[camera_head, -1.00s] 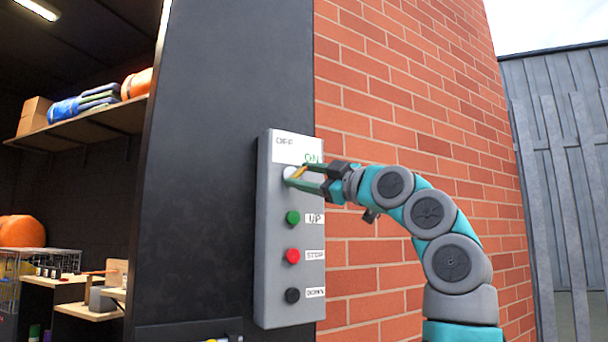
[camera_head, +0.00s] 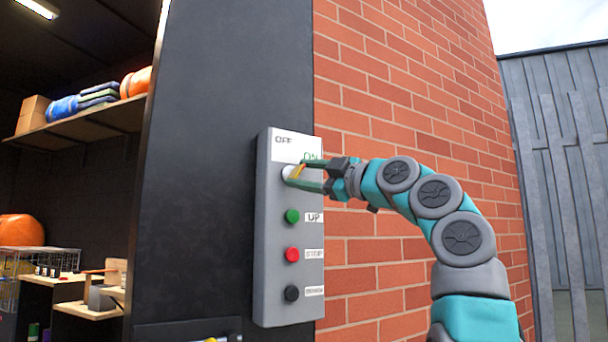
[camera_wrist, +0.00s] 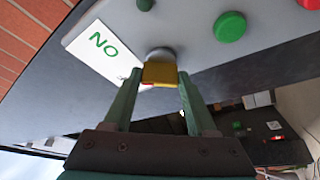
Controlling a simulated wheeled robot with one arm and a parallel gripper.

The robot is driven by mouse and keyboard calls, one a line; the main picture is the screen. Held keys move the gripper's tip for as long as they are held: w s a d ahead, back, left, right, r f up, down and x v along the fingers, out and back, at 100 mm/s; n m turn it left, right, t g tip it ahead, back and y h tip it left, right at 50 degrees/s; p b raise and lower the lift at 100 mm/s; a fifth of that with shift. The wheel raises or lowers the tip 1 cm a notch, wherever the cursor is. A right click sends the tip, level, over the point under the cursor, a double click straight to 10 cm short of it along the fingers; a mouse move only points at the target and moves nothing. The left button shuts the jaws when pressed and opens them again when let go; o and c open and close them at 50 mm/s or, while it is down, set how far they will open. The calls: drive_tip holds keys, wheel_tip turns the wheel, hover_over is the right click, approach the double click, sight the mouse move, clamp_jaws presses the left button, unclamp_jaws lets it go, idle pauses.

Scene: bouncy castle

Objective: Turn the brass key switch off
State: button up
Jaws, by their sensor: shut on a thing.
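The brass key (camera_head: 297,172) sits in a round silver switch (camera_head: 287,173) near the top of a grey control box (camera_head: 265,230). The key slants up and to the right, toward the green ON label (camera_head: 310,157); the OFF label (camera_head: 281,142) is at upper left. My gripper (camera_head: 304,173) reaches in from the right with its green fingers on either side of the key. In the wrist view my gripper (camera_wrist: 159,78) is shut on the brass key (camera_wrist: 160,73), in front of the silver switch (camera_wrist: 161,54). The fingers partly hide the key in the head view.
Below the switch are a green UP button (camera_head: 292,216), a red STOP button (camera_head: 291,255) and a black button (camera_head: 291,293). The box hangs on a dark post beside a brick wall (camera_head: 390,110). Shelves (camera_head: 85,120) with goods stand at left.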

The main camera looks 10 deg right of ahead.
drive_tip(key=shift+w+d+f, duration=0.1)
drive_tip(key=o, duration=1.4)
drive_tip(key=shift+c, duration=0.2)
drive_tip(key=b+v, duration=0.2)
drive_tip(key=v, duration=0.5)
drive_tip(key=shift+s+d, duration=0.25)
drive_tip(key=shift+s, duration=0.1)
drive_tip(key=shift+c, duration=0.4)
